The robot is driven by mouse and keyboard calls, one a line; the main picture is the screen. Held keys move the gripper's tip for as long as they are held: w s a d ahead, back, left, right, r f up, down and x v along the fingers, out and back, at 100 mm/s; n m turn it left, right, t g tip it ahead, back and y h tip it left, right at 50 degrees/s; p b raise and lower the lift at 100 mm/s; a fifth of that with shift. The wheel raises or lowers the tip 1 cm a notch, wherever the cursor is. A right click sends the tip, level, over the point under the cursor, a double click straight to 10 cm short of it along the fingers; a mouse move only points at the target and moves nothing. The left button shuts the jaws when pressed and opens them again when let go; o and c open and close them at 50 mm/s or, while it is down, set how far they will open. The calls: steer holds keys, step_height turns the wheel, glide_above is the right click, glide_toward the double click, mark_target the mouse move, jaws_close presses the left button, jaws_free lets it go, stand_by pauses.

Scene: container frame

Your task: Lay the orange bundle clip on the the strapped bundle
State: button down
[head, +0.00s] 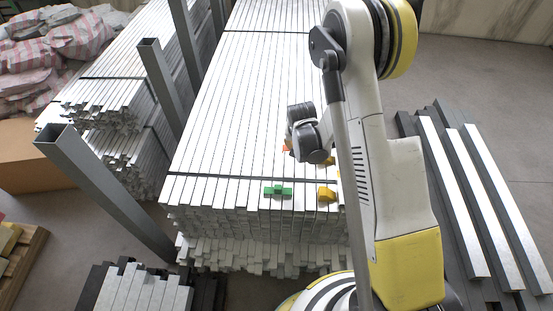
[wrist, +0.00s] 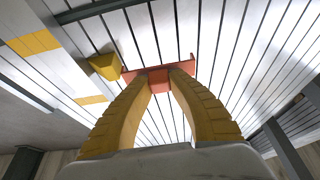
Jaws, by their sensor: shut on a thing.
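The orange bundle clip (wrist: 137,74) is between the tips of my gripper (wrist: 165,76) in the wrist view. The yellow fingers are shut on its middle, and its ends reach out to both sides. In the head view only a small orange bit of the clip (head: 287,149) shows beside my wrist. The strapped bundle (head: 245,90) is a wide stack of light metal bars with dark straps across it. The clip is over its top; I cannot tell whether it touches. My arm hides the bundle's right side.
A green clip (head: 278,191) and a yellow piece (head: 326,194) lie on the bundle's near end. A yellow block (wrist: 105,66) is left of the orange clip. Grey posts (head: 105,190) stand along the left side. Loose bars (head: 470,190) lie on the floor at right.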

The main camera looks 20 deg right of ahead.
steer(key=w+a+f, duration=0.1)
steer(key=w+a+f+b, duration=0.1)
steer(key=a, duration=0.1)
steer(key=w+a+f+b, duration=0.1)
steer(key=a+f, duration=0.1)
steer(key=shift+w+a, duration=0.1)
steer(key=shift+a, duration=0.05)
step_height(320, 180, down, 4)
steer(key=shift+b, duration=1.1)
steer(key=shift+r, duration=0.2)
steer(key=shift+f, duration=0.1)
steer(key=c, duration=1.3)
jaws_free()
steer(key=shift+f, duration=0.1)
steer(key=shift+c, duration=0.2)
